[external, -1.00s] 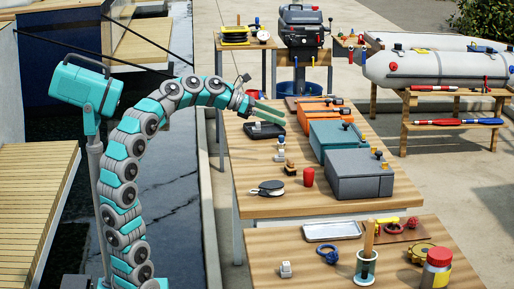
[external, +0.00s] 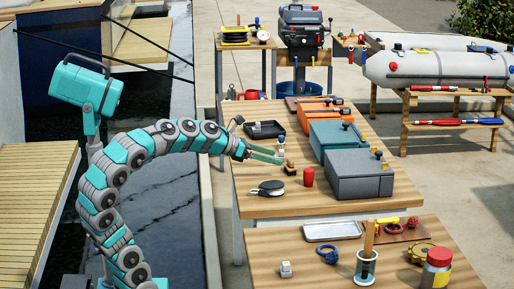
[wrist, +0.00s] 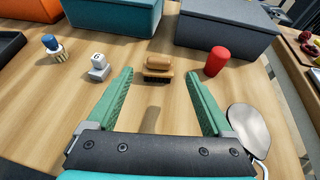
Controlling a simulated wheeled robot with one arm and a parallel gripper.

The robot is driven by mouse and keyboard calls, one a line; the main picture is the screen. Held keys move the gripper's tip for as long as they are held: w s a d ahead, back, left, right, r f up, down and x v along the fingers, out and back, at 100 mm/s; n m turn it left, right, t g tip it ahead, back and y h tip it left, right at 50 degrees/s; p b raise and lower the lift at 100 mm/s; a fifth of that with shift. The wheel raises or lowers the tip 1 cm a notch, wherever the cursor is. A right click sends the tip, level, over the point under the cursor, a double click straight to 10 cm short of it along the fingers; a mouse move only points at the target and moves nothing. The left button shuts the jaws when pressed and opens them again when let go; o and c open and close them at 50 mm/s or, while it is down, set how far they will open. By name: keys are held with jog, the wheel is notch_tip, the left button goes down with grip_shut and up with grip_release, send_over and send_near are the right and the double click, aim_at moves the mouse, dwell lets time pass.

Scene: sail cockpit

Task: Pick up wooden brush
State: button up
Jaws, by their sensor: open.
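The wooden brush (wrist: 158,68) is a small tan block with a rounded wooden handle on top and dark bristles below. In the wrist view it stands on the table ahead of my gripper (wrist: 160,98), about midway between the two green fingers and just beyond their tips. My gripper is open and empty. In the external view the brush (external: 290,170) sits on the middle wooden table, close to the right of my gripper (external: 281,157).
A red cylinder (wrist: 217,61) stands right of the brush, and a small white-grey block (wrist: 98,68) stands left. A blue-topped brush (wrist: 54,48) is farther left. Teal (external: 335,139) and grey (external: 358,175) boxes stand behind. A black and silver round item (external: 267,188) lies nearer.

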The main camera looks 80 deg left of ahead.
aim_at(288, 161)
jog(key=b+x, duration=0.1)
jog(key=x, duration=0.5)
jog(key=shift+w+a+f+b, duration=0.1)
jog(key=shift+w+f+b, duration=0.15)
jog(key=shift+b, duration=0.1)
jog(key=shift+r, duration=0.15)
jog(key=c, duration=1.2)
